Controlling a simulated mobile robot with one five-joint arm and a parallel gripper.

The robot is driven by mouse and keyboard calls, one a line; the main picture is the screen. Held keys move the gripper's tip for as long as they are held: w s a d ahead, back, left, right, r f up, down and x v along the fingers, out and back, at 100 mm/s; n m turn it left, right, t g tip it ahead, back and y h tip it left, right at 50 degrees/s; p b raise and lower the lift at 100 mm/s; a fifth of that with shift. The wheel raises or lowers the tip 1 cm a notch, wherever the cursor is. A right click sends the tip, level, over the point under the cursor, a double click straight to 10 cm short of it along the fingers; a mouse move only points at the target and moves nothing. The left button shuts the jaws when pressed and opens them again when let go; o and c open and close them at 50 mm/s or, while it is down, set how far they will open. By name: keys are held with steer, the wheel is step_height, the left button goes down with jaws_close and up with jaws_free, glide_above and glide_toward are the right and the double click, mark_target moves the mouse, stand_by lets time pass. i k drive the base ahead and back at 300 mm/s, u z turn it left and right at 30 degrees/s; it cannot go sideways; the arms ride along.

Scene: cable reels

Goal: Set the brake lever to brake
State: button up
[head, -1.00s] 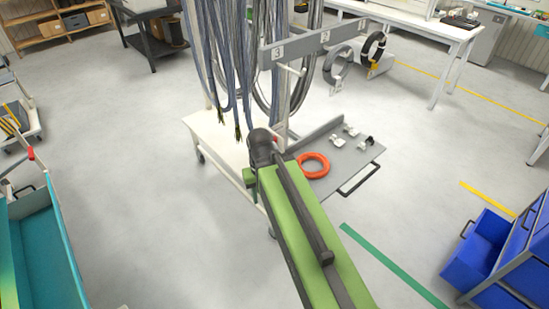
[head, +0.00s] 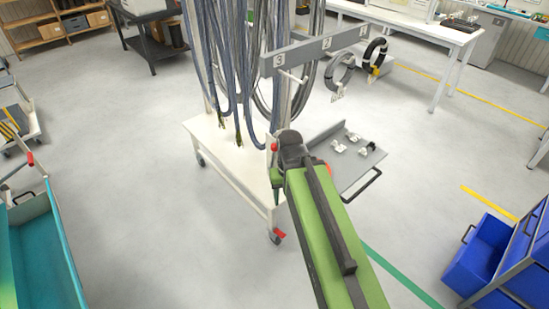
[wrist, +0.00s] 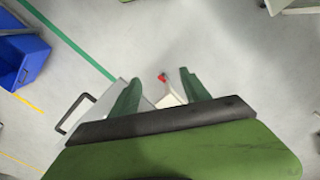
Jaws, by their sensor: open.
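The small red brake lever (head: 278,234) sits at the caster at the near foot of the white cart (head: 225,160). In the wrist view the red lever (wrist: 162,77) shows between my two green fingers, below them near the floor, at the end of a pale part of the cart. My gripper (wrist: 161,90) is open and empty, above the lever and apart from it. In the head view my green arm hides most of the gripper. The lever is too small to read its setting.
A grey side tray (head: 345,155) with small white parts and a handle juts from the cart. An orange ring (head: 324,171) is mostly behind my arm. Cables hang above the cart. Blue bins (head: 480,250) stand at right. Floor left of the cart is clear.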

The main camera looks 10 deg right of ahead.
mark_target(273, 146)
steer(key=u, duration=0.4)
steer(key=k, duration=1.4)
steer(key=u, duration=0.3)
steer(key=i, duration=1.85)
steer(key=u, duration=0.9)
